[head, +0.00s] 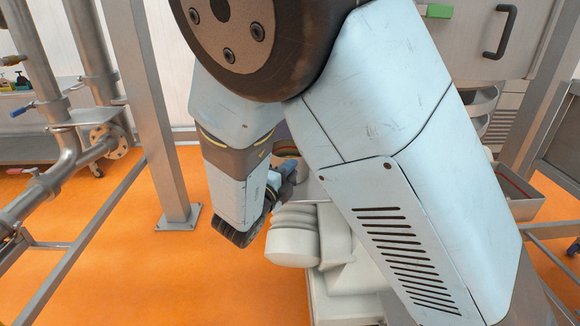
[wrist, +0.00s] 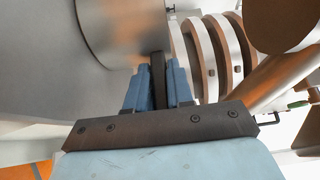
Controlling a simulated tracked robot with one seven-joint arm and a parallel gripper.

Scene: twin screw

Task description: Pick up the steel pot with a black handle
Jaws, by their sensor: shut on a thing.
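In the wrist view, my gripper (wrist: 159,85) is shut on the black handle (wrist: 158,66), which stands between its two blue fingers. The steel pot (wrist: 115,25) is beyond the fingers at the upper left, its curved metal side cut off by the top of the picture. In the head view, my gripper (head: 287,172) is small and partly hidden by my arm. The pot cannot be made out clearly there behind the arm links.
White ribbed machine parts (head: 292,235) stand below and beside my gripper. A steel post (head: 160,120) and pipes (head: 75,150) are at the left. A cabinet with a black handle (head: 499,32) is at the upper right. Orange floor (head: 130,270) is open at the left.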

